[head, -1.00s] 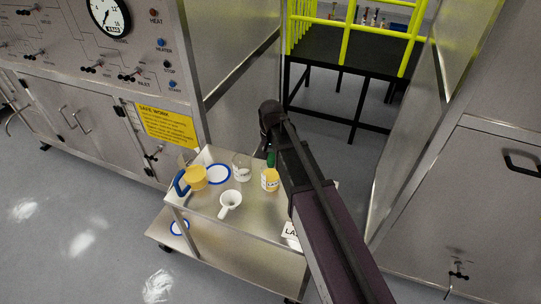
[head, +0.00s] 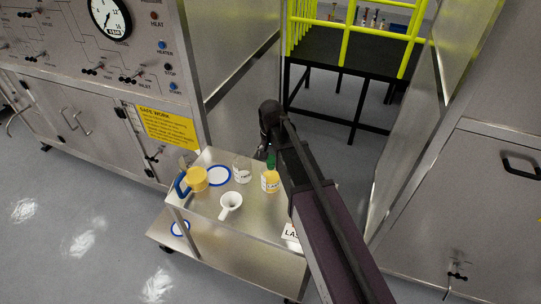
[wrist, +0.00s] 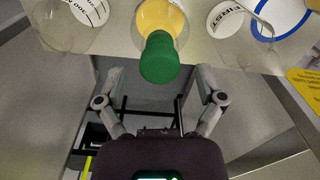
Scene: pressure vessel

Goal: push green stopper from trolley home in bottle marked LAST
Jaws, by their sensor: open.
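The green stopper (head: 271,161) stands on top of the bottle (head: 270,182), which has yellow contents and a white label whose text is hard to read in the head view. In the wrist view the stopper (wrist: 160,60) sits at the mouth of the yellow-filled bottle (wrist: 158,15); how deep it goes I cannot tell. My gripper (wrist: 158,82) is open. In the head view my arm hides most of the gripper.
Steel panels flank the trolley.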

